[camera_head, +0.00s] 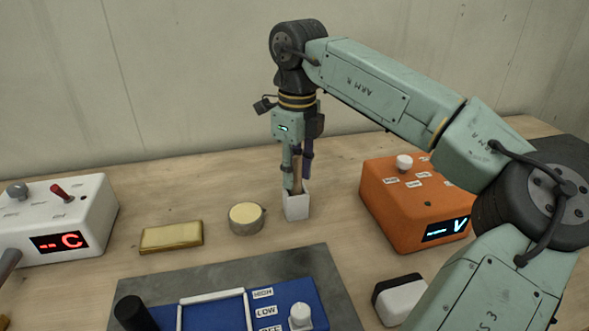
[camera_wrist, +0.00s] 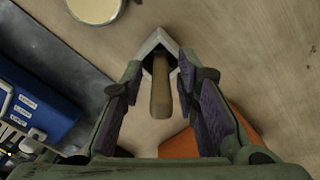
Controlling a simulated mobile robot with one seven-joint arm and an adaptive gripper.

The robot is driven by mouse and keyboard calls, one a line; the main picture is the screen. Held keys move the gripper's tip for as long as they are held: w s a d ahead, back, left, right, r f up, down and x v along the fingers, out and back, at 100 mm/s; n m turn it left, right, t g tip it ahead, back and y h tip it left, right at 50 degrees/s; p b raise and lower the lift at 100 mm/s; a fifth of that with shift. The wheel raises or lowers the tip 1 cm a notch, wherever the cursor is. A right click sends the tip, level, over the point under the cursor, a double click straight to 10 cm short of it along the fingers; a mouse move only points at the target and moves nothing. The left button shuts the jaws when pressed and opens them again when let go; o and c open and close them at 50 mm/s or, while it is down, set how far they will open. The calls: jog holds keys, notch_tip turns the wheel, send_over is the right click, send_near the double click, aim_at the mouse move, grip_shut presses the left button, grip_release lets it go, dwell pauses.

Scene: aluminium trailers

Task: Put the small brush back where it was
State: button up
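The small brush shows as a wooden handle (camera_head: 297,168) standing upright in a white square holder (camera_head: 296,207). Its bristle end is hidden inside the holder. My gripper (camera_head: 298,178) points down over the holder, with one finger on each side of the handle. In the wrist view, the brush handle (camera_wrist: 160,88) lies between the purple finger pads of my gripper (camera_wrist: 160,80), with a visible gap on both sides. My gripper is open around the handle. The white holder (camera_wrist: 158,42) is beyond the fingertips, partly hidden by the handle and fingers.
A round tin (camera_head: 246,219) and a yellow block (camera_head: 171,238) lie left of the holder. An orange box (camera_head: 402,219) stands close on the right, a white box (camera_head: 62,222) far left. A blue panel (camera_head: 270,310) and a black-and-white block (camera_head: 402,299) are in front.

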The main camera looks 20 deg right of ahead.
jog(key=shift+r, duration=0.1)
notch_tip(320, 180, up, 12)
jog(key=shift+s+d+f+b, duration=0.1)
jog(key=shift+s+d+b, duration=0.05)
jog(key=shift+b, duration=0.45)
